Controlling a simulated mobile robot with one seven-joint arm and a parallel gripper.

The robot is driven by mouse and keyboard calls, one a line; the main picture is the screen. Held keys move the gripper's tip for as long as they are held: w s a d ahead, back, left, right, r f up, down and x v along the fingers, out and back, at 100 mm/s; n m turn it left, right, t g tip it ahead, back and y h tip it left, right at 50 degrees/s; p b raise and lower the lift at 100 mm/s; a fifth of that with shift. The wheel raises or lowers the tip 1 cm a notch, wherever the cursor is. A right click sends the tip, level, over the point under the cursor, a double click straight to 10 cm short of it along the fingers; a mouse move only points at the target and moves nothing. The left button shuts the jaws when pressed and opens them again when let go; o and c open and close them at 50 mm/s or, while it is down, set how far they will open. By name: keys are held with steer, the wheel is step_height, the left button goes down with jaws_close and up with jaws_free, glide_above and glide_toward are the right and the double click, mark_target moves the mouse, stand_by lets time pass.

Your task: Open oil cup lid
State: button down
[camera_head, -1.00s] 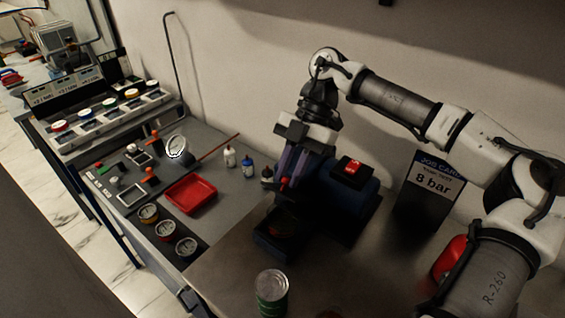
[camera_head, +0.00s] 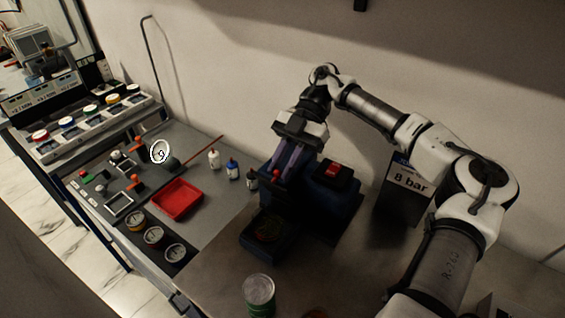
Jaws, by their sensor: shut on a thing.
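A dark blue machine (camera_head: 332,198) with a red switch on top stands on the bench, mid-picture. My gripper (camera_head: 279,173) points down at its left part. It is shut on a small red knob (camera_head: 276,174), which seems to belong to the oil cup lid. The fingers and shadow hide most of the lid and the cup. I cannot tell how far the lid stands open. A low dark open tray (camera_head: 247,236) sits in front, below the gripper.
A red tray (camera_head: 178,213) and several small bottles (camera_head: 214,159) stand left of the machine. A green can (camera_head: 259,296) is in front. A job card reading 8 bar (camera_head: 408,182) stands right, near my arm. Dial gauges (camera_head: 154,236) line the left edge.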

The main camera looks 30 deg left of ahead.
steer(key=c, duration=1.3)
jaws_free()
steer(key=shift+o, duration=0.2)
steer(key=shift+s+f, duration=0.1)
